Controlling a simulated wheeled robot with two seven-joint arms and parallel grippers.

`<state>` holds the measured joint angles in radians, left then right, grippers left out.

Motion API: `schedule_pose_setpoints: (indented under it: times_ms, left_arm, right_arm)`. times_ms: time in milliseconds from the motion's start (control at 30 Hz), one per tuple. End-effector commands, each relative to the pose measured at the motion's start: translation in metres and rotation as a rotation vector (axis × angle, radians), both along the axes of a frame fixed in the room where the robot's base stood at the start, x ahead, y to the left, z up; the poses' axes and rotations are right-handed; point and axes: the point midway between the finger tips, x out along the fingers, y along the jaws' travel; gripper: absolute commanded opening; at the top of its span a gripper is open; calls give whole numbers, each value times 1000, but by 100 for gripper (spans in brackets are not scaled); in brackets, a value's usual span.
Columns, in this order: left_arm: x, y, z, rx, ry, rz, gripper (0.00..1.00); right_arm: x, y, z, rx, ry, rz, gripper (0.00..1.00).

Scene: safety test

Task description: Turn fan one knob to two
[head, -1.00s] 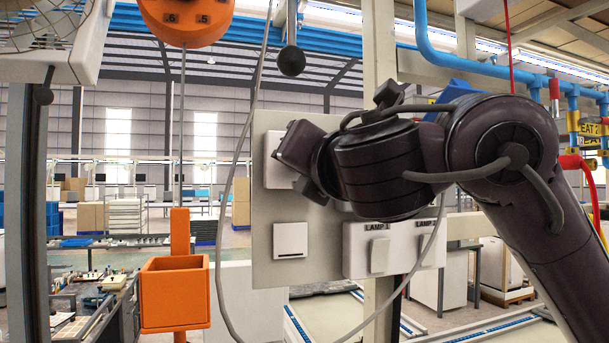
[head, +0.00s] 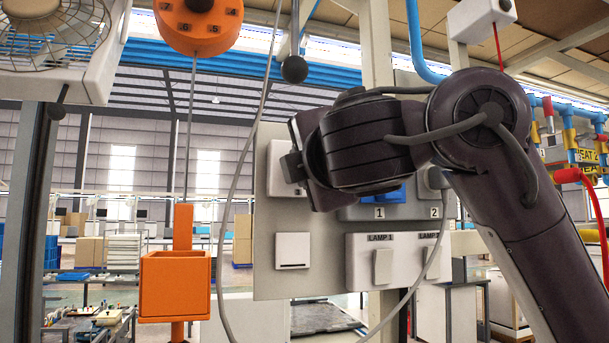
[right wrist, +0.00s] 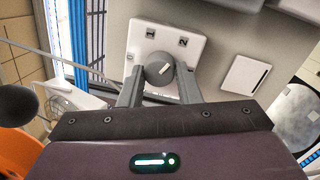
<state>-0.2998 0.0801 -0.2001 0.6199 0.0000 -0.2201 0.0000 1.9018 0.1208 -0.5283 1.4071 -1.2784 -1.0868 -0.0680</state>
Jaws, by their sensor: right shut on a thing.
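A white switch plate (head: 274,180) with a round grey knob (right wrist: 158,70) is on the grey panel. In the right wrist view the plate is marked 1 and 2, and the knob has a white pointer slanting toward the side of the 2. My right gripper (right wrist: 160,82) has its two fingers on either side of the knob and is shut on it. In the head view my right gripper (head: 291,166) covers the knob and part of the plate. A caged fan (head: 52,32) is at the upper left. My left gripper is out of view.
The grey panel (head: 290,211) also bears a blank white switch (head: 292,250), a LAMP 1 switch (head: 383,267) and a blue-grey box marked 1 and 2 (head: 362,213). An orange box (head: 175,285) and an orange dial (head: 198,24) are at the left.

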Motion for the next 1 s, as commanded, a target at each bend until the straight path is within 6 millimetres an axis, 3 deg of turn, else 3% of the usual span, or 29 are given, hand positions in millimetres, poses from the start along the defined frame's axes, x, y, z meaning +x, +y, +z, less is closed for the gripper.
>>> schedule_pose_setpoints:
  times_ms: [633,667,800,1000]
  left_arm:
    - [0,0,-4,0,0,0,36]
    - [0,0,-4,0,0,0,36]
    - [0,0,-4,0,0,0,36]
    - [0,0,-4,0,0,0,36]
  right_arm:
    - [1,1,-2,43,19,1,8]
    - [1,1,-2,43,19,1,33]
    - [0,1,-1,44,18,1,52]
    - [0,1,0,45,16,1,52]
